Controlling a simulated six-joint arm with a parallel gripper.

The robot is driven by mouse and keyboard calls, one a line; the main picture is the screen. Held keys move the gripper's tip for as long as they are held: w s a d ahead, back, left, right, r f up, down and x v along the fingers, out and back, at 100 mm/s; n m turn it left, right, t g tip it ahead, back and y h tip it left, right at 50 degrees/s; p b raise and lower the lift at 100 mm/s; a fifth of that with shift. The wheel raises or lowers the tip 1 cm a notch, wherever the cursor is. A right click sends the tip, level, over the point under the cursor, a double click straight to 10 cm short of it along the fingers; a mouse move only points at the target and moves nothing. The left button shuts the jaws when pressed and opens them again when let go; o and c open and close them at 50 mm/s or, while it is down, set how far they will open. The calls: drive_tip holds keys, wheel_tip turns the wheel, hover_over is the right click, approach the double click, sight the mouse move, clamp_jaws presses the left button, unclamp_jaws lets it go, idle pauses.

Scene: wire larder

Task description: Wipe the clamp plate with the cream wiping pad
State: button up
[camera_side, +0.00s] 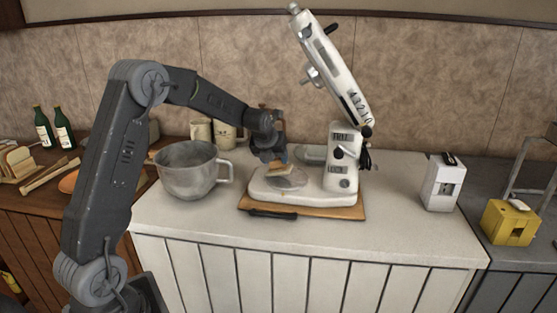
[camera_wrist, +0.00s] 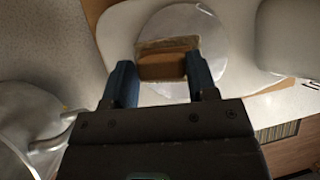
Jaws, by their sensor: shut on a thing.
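My gripper (camera_side: 276,160) points down over the base of a white stand mixer (camera_side: 342,165) whose head is tilted up. In the wrist view my gripper (camera_wrist: 160,84) is shut on the wiping pad (camera_wrist: 164,66), a brown block with a cream-tan layer beneath. The pad also shows in the side view (camera_side: 281,169). The clamp plate (camera_wrist: 216,64) is a round pale metal disc on the mixer base, and it also shows in the side view (camera_side: 292,183). The pad is over the plate and covers part of it. I cannot tell whether they touch.
The metal mixing bowl (camera_side: 188,171) stands left of the mixer. The mixer rests on a wooden board (camera_side: 352,212), with a dark-handled tool (camera_side: 272,214) at its front edge. Mugs (camera_side: 202,131) stand behind. A white appliance (camera_side: 443,184) and yellow box (camera_side: 509,222) are right. The front counter is clear.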

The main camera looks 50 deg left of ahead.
drive_tip(key=shift+s+a+r, duration=0.1)
drive_tip(key=shift+a+r, duration=0.05)
drive_tip(key=shift+r, duration=2.85)
